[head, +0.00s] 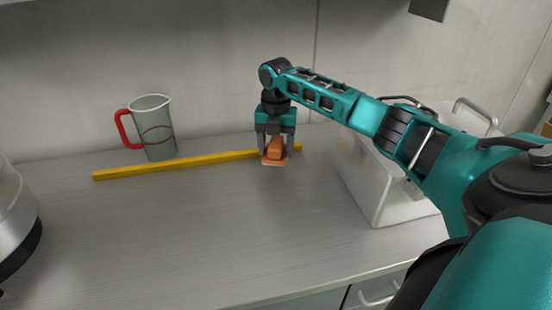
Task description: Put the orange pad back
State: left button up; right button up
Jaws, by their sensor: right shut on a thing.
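The orange pad (274,153) has a blocky grip on top and a flat, paler base. My right gripper (275,149) points down with its fingers on both sides of the pad's grip and is shut on it. The pad is in front of the yellow bar (190,165), near the bar's right end, and covers part of it. I cannot tell whether the pad's base touches the counter or is just above it. My left gripper is not in view.
A clear jug with a red handle (153,130) stands behind the bar at the left. A pale bin with metal handles (372,185) stands at the right, partly behind my right arm. A shiny rounded vessel (12,215) is at the left edge. The counter's (200,235) front middle is clear.

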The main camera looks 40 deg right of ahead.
aim_at(276, 158)
jog(key=shift+f, duration=1.9)
jog(key=shift+f, duration=0.1)
jog(key=o, duration=1)
notch_tip(276, 158, up, 12)
jog(key=shift+r+p, duration=0.15)
jog(key=shift+p, duration=0.15)
